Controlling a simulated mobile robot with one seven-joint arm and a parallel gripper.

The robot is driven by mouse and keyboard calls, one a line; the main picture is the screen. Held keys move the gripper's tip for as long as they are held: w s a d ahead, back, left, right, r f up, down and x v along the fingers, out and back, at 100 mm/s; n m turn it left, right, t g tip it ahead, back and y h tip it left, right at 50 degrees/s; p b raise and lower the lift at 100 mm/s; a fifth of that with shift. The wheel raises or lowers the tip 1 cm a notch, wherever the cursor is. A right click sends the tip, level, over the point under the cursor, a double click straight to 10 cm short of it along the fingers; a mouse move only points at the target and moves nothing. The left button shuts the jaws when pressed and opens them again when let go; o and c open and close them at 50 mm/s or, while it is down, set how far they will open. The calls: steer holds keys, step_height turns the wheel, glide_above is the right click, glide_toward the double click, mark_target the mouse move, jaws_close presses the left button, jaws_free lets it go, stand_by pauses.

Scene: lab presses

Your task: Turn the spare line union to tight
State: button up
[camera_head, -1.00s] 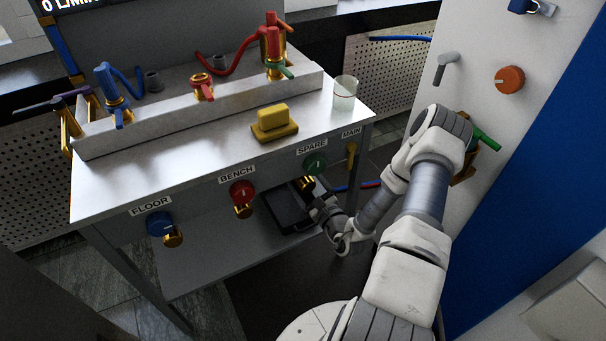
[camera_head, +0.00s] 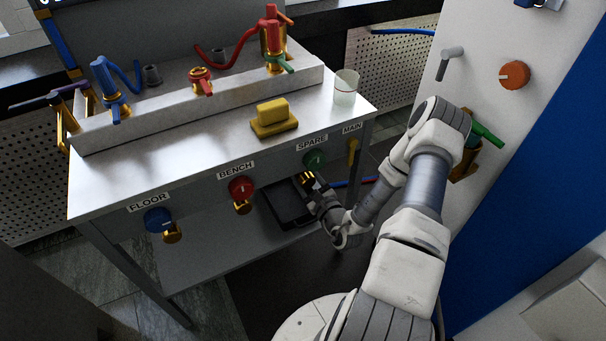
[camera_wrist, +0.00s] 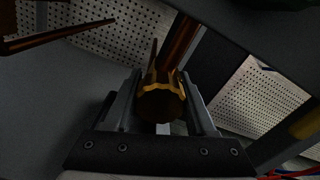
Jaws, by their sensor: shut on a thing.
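The spare line union is a brass ribbed nut on a pipe, seen in the middle of the wrist view (camera_wrist: 161,100). In the head view it shows as a small brass piece (camera_head: 307,180) below the green SPARE knob (camera_head: 314,158). My gripper (camera_wrist: 162,108) is shut on the union, with one finger on each side of it. In the head view my gripper (camera_head: 316,191) reaches in under the bench front and partly hides the union. The union's back side and any tightness mark cannot be seen.
The red BENCH knob (camera_head: 241,188) and blue FLOOR knob (camera_head: 158,220) sit left on the same panel, with brass unions below. A yellow MAIN lever (camera_head: 352,151) is close on the right. A black tray (camera_head: 287,205) lies beneath.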

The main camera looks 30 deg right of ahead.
jaws_close()
steer(key=shift+r+m+p, duration=0.1)
steer(key=shift+m+p, duration=0.3)
steer(key=m+p, duration=0.2)
steer(key=shift+m, duration=0.3)
steer(key=shift+m+p, duration=0.9)
steer(key=shift+m, duration=0.5)
steer(key=o, duration=1.2)
jaws_free()
